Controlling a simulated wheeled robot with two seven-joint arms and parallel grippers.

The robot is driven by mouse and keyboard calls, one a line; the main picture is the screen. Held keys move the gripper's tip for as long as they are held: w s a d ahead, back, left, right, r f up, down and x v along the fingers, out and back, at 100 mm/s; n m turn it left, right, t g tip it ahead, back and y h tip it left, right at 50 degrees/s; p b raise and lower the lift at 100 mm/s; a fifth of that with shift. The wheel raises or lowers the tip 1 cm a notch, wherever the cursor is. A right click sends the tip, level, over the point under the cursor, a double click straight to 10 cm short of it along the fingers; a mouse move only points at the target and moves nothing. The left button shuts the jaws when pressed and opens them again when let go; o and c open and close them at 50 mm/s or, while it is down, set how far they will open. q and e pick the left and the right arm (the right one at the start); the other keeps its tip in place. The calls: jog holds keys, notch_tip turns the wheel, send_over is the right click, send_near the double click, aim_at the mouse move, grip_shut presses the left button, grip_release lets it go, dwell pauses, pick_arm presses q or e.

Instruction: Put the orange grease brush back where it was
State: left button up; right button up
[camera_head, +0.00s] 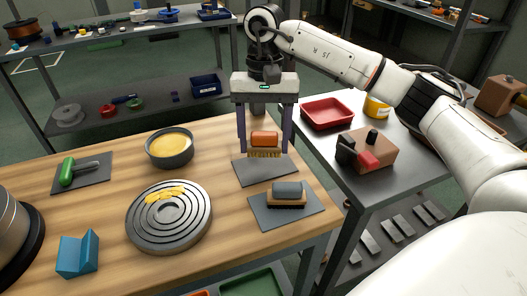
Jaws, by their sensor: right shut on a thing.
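The orange grease brush (264,138) is between the two fingers of my right gripper (265,145), which is shut on it. Its pale bristles point down, with yellow on them. It is over the rear part of a dark grey mat (265,173) at the table's right side; I cannot tell whether the bristles touch the mat. A grey brush (287,190) lies on a second grey mat (268,218) nearer to me. A round ringed plate (158,228) carries yellow grease (165,194). A bowl (170,148) holds yellow grease. My left gripper is not in view.
A green-handled tool (68,170) lies on a mat at the left. A blue block (77,255) stands at the front left. A grey side table (330,178) at the right holds a red tray (327,112), a yellow container (377,107) and a brown block (373,150).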

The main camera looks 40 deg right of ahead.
aim_at(264, 153)
notch_tip(264, 153, down, 3)
jog(key=shift+f, duration=0.45)
jog(key=o, duration=1)
jog(key=shift+c, duration=0.2)
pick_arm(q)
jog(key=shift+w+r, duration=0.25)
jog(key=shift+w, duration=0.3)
